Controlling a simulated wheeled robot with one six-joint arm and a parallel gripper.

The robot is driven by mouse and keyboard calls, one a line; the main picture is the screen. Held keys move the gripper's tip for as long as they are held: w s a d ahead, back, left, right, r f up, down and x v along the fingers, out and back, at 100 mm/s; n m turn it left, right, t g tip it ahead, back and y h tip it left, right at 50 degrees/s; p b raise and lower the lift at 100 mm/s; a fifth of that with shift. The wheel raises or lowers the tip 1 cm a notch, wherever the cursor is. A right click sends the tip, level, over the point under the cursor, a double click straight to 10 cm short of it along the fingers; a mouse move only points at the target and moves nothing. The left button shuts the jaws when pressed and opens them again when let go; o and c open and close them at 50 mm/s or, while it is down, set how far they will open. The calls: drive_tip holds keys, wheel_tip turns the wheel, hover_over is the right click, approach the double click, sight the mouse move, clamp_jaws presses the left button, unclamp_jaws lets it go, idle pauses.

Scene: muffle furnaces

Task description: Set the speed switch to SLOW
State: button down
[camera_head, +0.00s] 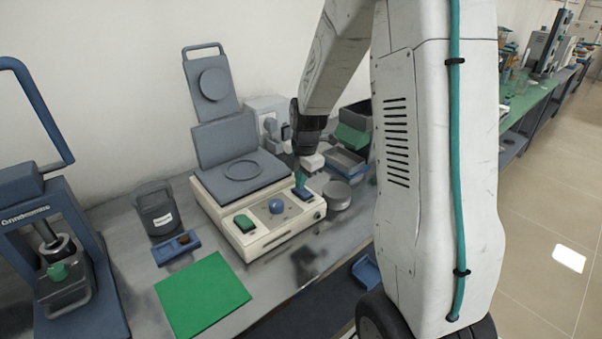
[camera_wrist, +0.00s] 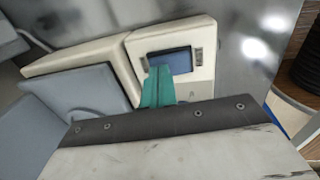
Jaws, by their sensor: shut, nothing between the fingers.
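The cream machine (camera_head: 262,242) stands on the bench with its grey lid raised. Its front panel carries a green button (camera_head: 244,223), a round blue knob (camera_head: 276,206) and, at the right end, a blue rocker switch (camera_head: 306,196). The rocker also shows in the wrist view (camera_wrist: 181,60), set in a dark frame; no SLOW label is readable. My gripper (camera_head: 300,182) has teal fingers, shut and empty, pointing down at the rocker. In the wrist view the fingertips (camera_wrist: 160,72) overlap the rocker's left part. I cannot tell if they touch it, nor which way it is tilted.
A round metal container (camera_head: 337,196) stands close to the right of the panel. Grey trays (camera_head: 347,160) lie behind it. A dark bucket (camera_head: 158,215), a small blue tray (camera_head: 176,248) and a blue press (camera_head: 55,245) are to the left. A green mat (camera_head: 203,295) lies in front.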

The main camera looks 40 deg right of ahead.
sight(308, 195)
drive_tip(key=shift+f, duration=0.1)
drive_tip(key=shift+w+f+g, duration=0.15)
drive_tip(key=shift+f+g, duration=0.05)
drive_tip(key=shift+g, duration=0.1)
drive_tip(key=shift+s, duration=0.2)
drive_tip(key=shift+s+r, duration=0.2)
drive_tip(key=shift+s, duration=0.5)
wheel_tip(308, 195, up, 14)
drive_tip(key=s, duration=0.2)
idle(0.3)
idle(0.5)
